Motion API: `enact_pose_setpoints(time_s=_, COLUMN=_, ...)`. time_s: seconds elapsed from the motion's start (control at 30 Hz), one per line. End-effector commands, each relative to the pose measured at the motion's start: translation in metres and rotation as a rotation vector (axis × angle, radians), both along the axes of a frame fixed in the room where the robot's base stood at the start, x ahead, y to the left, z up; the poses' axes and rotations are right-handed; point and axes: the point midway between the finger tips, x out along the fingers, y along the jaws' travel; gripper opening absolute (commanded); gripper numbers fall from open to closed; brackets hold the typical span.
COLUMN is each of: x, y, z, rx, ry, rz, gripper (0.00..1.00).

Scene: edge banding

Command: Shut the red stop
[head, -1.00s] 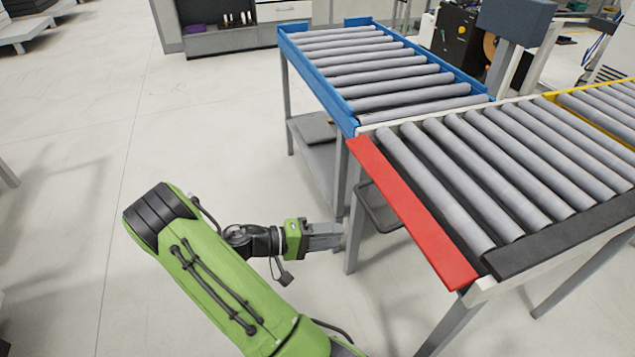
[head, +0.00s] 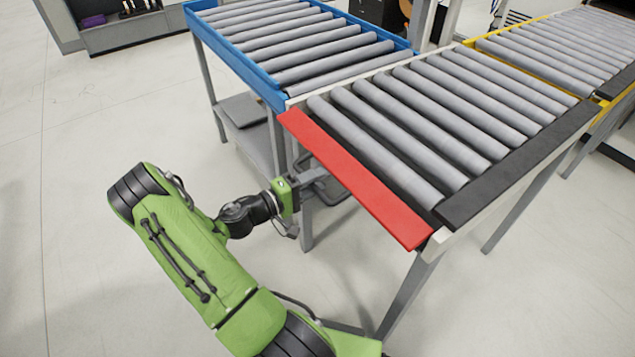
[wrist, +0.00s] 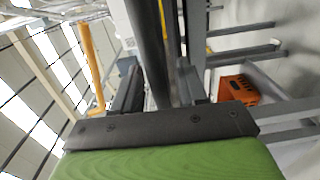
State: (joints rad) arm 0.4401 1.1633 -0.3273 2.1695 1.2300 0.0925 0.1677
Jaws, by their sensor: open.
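The red stop (head: 355,180) is a long flat bar along the left end of the grey roller table (head: 440,225). It runs from the corner by the blue conveyor to the near corner. My gripper (head: 319,181) is just left of the bar in the head view, near its far half, and seems lower than its top face. The jaws are open and hold nothing; in the wrist view the two dark fingers (wrist: 160,88) stand apart. No red shows between them there, and I cannot tell whether a finger touches the bar.
A blue-framed roller conveyor (head: 262,82) joins the table at the back left, with a shelf (head: 250,112) under it. A yellow-framed conveyor (head: 595,118) is at the right. Table legs stand close to my gripper. An orange crate (wrist: 238,90) shows in the wrist view. The floor at left is clear.

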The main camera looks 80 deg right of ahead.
Motion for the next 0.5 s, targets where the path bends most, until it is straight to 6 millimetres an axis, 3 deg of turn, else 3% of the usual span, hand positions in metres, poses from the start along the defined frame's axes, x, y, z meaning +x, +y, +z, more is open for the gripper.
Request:
enact_pose_setpoints(time_s=0.33, x=-0.0067, y=-0.0078, z=0.0004, rx=0.000, ry=0.000, rz=0.001, gripper=0.42)
enact_pose_setpoints(time_s=0.5, x=-0.0065, y=-0.0076, z=0.0004, rx=0.000, ry=0.000, rz=0.001, gripper=0.18)
